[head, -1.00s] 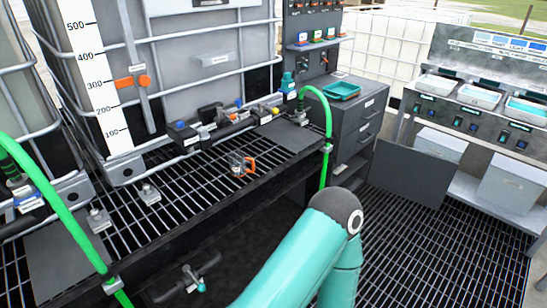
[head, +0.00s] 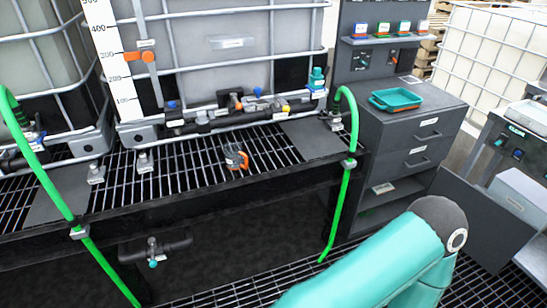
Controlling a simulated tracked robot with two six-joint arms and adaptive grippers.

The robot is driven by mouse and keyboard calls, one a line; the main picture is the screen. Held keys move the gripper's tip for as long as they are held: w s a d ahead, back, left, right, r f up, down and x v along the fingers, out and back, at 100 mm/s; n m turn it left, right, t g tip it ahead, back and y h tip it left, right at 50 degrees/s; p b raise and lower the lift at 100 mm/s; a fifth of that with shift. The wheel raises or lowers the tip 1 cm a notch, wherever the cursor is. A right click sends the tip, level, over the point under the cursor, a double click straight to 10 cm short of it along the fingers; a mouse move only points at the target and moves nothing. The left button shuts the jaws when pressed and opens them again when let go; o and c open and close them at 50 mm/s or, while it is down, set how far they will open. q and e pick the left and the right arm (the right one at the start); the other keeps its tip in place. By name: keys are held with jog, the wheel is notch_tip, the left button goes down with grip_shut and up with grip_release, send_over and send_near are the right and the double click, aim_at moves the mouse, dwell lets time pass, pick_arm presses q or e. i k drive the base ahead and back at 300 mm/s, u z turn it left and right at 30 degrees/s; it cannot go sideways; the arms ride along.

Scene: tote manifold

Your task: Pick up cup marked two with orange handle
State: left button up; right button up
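A small clear cup with an orange handle (head: 236,157) stands on the black grated bench (head: 190,163), near the middle of the head view. Its handle is at its lower right side. The marking on the cup is too small to read. One of my teal arms shows at the lower right, well in front of the cup and apart from it. Neither gripper is in view.
A valve manifold (head: 205,122) runs along the back of the bench, behind the cup. Green hoses (head: 345,185) stand at both sides. A dark drawer cabinet (head: 415,140) with a teal tray (head: 396,99) is at the right. The grating around the cup is mostly clear.

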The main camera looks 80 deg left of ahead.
aim_at(234, 155)
jog(key=z, duration=0.25)
jog(key=i, duration=0.7)
jog(key=u, duration=2.1)
jog(key=i, duration=0.3)
jog(key=u, duration=2.65)
jog(key=i, duration=1.1)
jog(key=z, duration=0.65)
